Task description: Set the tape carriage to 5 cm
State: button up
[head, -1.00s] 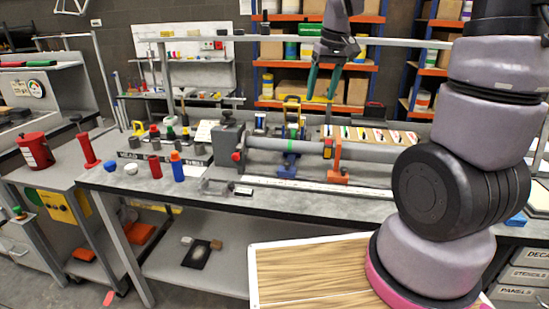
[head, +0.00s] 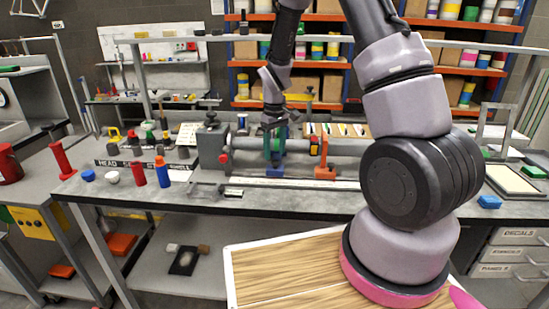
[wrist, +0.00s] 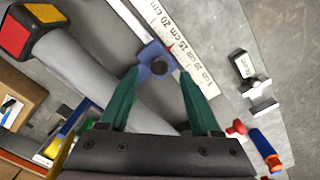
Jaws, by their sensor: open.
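The blue tape carriage (head: 276,171) sits at the grey tube, by the pale scale strip (head: 300,184) on the bench. In the wrist view the carriage (wrist: 157,66) lies beside the scale strip (wrist: 180,45), which has cm figures; the figure it stands at is not clear to me. My gripper (head: 276,147) is over the tube at the carriage, pointing down. In the wrist view my gripper (wrist: 159,76) has its green fingers spread, one on each side of the carriage. It is open; contact cannot be told. The fingers partly hide the carriage in the head view.
The grey tube (head: 350,147) runs along the bench, with an orange support (head: 325,172) to the right. A grey block with a red knob (head: 210,145) stands at the left end. The front bench strip is mostly clear.

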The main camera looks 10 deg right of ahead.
aim_at(274, 161)
jog(key=shift+f, duration=1.6)
jog(key=shift+c, duration=0.3)
grip_shut()
